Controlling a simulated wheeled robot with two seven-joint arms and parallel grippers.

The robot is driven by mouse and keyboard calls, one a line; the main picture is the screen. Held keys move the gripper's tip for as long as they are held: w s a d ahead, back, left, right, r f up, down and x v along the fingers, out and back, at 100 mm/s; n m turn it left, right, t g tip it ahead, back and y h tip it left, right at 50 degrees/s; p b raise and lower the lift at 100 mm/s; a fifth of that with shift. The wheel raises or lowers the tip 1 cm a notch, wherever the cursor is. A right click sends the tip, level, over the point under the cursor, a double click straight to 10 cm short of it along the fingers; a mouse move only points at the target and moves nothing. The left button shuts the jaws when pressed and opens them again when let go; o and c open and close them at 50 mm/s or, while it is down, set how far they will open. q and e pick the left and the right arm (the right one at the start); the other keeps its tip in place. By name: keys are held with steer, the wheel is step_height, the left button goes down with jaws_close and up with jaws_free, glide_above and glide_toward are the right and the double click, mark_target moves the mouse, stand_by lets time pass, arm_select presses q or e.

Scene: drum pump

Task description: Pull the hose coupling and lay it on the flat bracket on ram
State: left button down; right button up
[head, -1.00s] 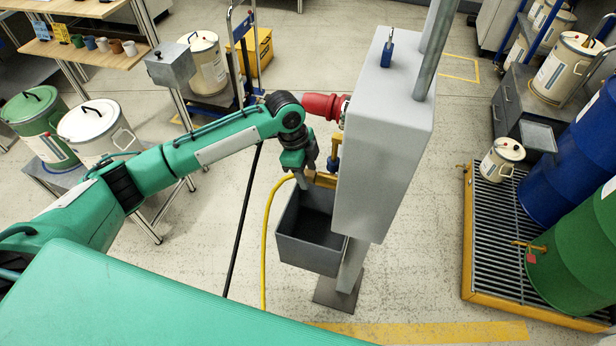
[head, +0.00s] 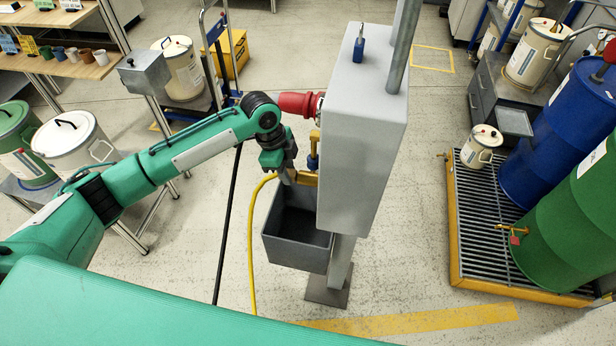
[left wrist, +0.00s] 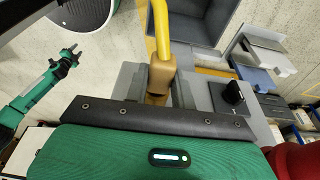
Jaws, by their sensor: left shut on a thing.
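My left gripper (head: 286,178) is at the left side of the grey cabinet, above the grey open box. In the left wrist view its two grey fingers (left wrist: 158,88) are shut on the tan-brass hose coupling (left wrist: 160,75). The yellow hose (left wrist: 160,30) runs out of the coupling; in the head view the hose (head: 250,235) hangs down to the floor. The fingers hide part of the coupling. A yellow bracket piece (head: 306,178) is close beside the gripper; I cannot tell if they touch. My right gripper (left wrist: 68,57) is small in the left wrist view, its jaws unclear. I cannot identify the flat bracket on the ram.
The grey cabinet (head: 360,140) stands on a post, with a red connector (head: 298,103) on its left side. The grey box (head: 297,243) is below my gripper. Drums stand on a yellow-edged grating (head: 455,235) at right. Floor between is clear.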

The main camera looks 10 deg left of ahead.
arm_select(q)
steer(key=shift+a, duration=0.3)
steer(key=shift+a, duration=0.75)
steer(key=shift+a, duration=0.15)
steer(key=shift+a+p, duration=0.35)
steer(key=shift+a, duration=0.2)
steer(key=shift+a, duration=0.2)
steer(key=shift+a, duration=0.8)
steer(key=shift+a, duration=0.15)
